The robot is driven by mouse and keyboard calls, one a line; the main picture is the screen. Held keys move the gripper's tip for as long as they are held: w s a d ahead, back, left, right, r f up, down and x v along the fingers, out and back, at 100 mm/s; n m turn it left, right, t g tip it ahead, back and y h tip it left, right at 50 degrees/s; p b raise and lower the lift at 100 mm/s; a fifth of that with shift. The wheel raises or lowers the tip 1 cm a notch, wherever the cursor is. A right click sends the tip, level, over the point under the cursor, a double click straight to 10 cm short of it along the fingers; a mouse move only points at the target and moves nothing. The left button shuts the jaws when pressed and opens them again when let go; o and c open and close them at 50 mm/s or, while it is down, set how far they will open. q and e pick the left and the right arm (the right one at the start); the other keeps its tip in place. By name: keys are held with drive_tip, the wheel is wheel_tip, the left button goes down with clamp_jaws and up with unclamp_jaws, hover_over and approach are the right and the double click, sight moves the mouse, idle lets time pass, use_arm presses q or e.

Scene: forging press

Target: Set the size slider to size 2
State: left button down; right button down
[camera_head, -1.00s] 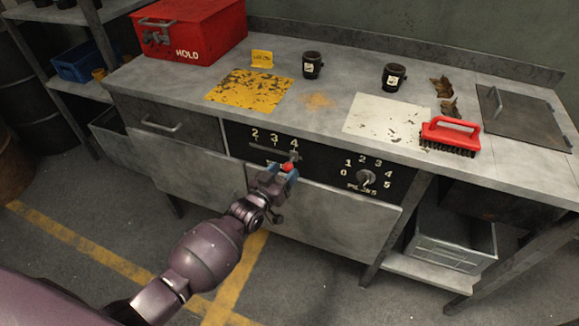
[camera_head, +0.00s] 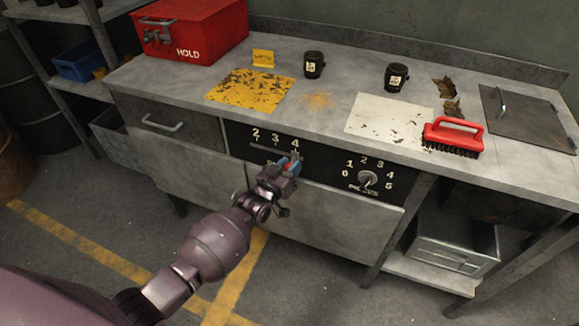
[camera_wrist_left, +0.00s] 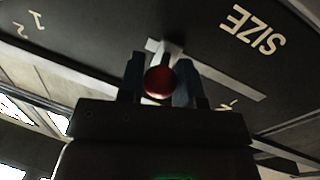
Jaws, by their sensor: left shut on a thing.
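The size slider is a slot (camera_head: 262,147) in the black panel below the painted 2, 3 and 4. Its red knob (camera_wrist_left: 160,82) shows between my fingers in the left wrist view and stands under the 4 in the head view, mostly hidden there by the gripper. My left gripper (camera_head: 288,166) is shut on the red knob, its blue-tipped fingers on either side of it. The word SIZE and part of the slot (camera_wrist_left: 225,80) show in the left wrist view. My right gripper is out of view.
The piles dial (camera_head: 367,178) sits right of the slider on the same panel. Above are the worktop with a yellow plate (camera_head: 250,90), two dark cups (camera_head: 314,65), a red brush (camera_head: 452,133) and a red HOLD box (camera_head: 190,30). A drawer handle (camera_head: 162,124) protrudes at left.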

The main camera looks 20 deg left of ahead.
use_arm(q)
drive_tip(key=shift+a, duration=0.45)
approach(259, 146)
drive_tip(key=x, duration=0.2)
drive_tip(key=d+b+x, duration=0.1)
drive_tip(key=x, duration=0.2)
drive_tip(key=shift+w+f, duration=0.15)
drive_tip(key=shift+a, duration=0.45)
drive_tip(key=shift+a, duration=0.1)
drive_tip(key=c, duration=0.8)
unclamp_jaws()
drive_tip(key=shift+a, duration=0.1)
